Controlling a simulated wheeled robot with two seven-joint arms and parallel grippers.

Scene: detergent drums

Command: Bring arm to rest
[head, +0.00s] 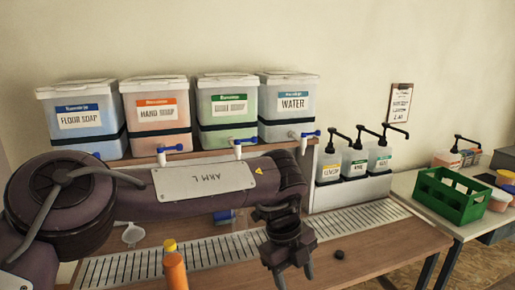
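My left arm comes in from the left, marked ARM L, and stretches across the bench in front of the drum shelf. Its gripper (294,277) hangs pointing down over the front part of the bench, right of centre. Its two dark fingers stand apart, with nothing seen between them. My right gripper is not in view. Drums labelled floor soap (84,120), hand soap (157,115), a green-labelled soap (228,112) and water (288,108) stand in a row on the shelf, each with a blue-handled tap.
An orange bottle (175,272) with a yellow cap stands at the front, below the arm. A funnel (133,235) is behind it. A small dark cap (339,254) lies right of the gripper. Pump bottles (354,164), a slotted drain strip (360,217) and a green crate (449,197) are further right.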

